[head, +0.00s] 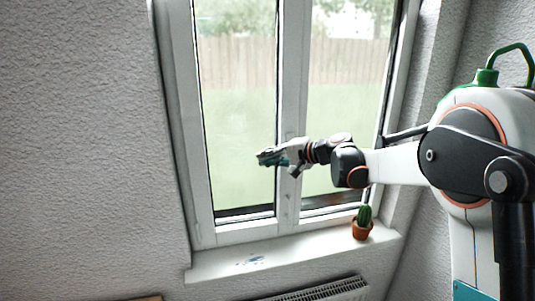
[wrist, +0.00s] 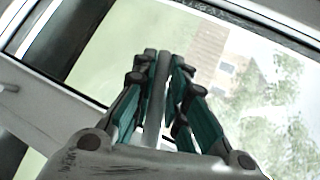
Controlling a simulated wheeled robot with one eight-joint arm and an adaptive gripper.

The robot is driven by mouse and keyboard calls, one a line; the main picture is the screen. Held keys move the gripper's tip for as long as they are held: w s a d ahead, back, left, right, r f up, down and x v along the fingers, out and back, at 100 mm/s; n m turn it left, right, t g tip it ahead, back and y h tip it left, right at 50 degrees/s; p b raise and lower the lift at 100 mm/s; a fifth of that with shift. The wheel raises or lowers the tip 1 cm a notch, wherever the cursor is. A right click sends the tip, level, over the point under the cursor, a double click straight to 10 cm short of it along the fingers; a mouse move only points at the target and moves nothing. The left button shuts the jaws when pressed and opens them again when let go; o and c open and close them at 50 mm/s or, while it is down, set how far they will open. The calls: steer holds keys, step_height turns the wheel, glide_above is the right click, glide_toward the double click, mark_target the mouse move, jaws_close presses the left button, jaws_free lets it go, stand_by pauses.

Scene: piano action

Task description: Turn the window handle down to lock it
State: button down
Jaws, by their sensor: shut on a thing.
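The window handle (wrist: 155,105) is a slim grey bar, seen in the wrist view between the two teal fingers of my gripper (wrist: 160,65). The fingers are closed around it from both sides. In the head view my gripper (head: 264,158) is at the window's centre post (head: 291,85), its tips reaching a little left of it over the left pane. The handle is hidden behind my gripper there, so its exact angle is hard to tell.
A small cactus in a terracotta pot (head: 362,229) stands on the right part of the white sill (head: 215,264). Bluish marks (head: 250,261) lie on the sill. A radiator (head: 325,290) is below. Textured walls flank the window; the left wall side is free.

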steer(key=w+d+f+n+h, duration=0.1)
steer(key=d+f+n+h, duration=0.3)
steer(key=h, duration=0.4)
steer(key=shift+w+d+f+n+t+b, duration=0.15)
steer(key=shift+d+f+n+t+b, duration=0.2)
steer(key=shift+f, duration=0.5)
steer(key=shift+d, duration=0.1)
steer(key=c, duration=1.6)
jaws_free()
